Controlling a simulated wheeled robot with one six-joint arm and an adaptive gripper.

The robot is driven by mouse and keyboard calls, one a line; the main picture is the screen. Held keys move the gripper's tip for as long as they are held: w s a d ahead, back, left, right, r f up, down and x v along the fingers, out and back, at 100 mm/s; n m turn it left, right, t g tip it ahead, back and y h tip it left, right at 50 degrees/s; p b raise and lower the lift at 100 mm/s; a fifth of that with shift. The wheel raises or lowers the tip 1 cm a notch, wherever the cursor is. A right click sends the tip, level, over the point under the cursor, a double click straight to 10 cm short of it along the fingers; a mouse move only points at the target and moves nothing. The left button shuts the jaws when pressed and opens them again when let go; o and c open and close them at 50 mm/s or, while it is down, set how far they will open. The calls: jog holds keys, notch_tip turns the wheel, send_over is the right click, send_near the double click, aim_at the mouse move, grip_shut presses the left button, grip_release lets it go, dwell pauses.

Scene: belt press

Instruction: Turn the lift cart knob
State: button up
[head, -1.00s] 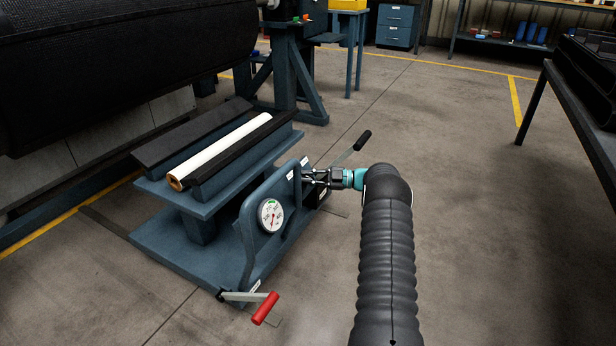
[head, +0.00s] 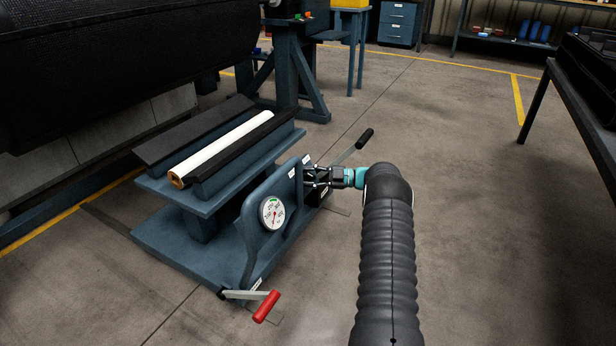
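The blue lift cart (head: 190,240) stands on the floor at the left of the head view, with a white roll (head: 222,147) lying on its top. Its upright side panel carries a round white gauge (head: 272,212) with a green band. My gripper (head: 308,177) is at the far right part of this panel, its fingers pointing left at the panel face. The knob cannot be made out; the gripper covers that spot. The fingers are small and dark, and I cannot tell whether they are closed on anything.
A lever with a black grip (head: 364,139) sticks up just behind my gripper. A crank with a red handle (head: 266,307) juts out at the cart's near end. A dark table (head: 545,85) stands at the right. The floor between is clear.

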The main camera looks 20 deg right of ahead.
jog(key=v, duration=1.2)
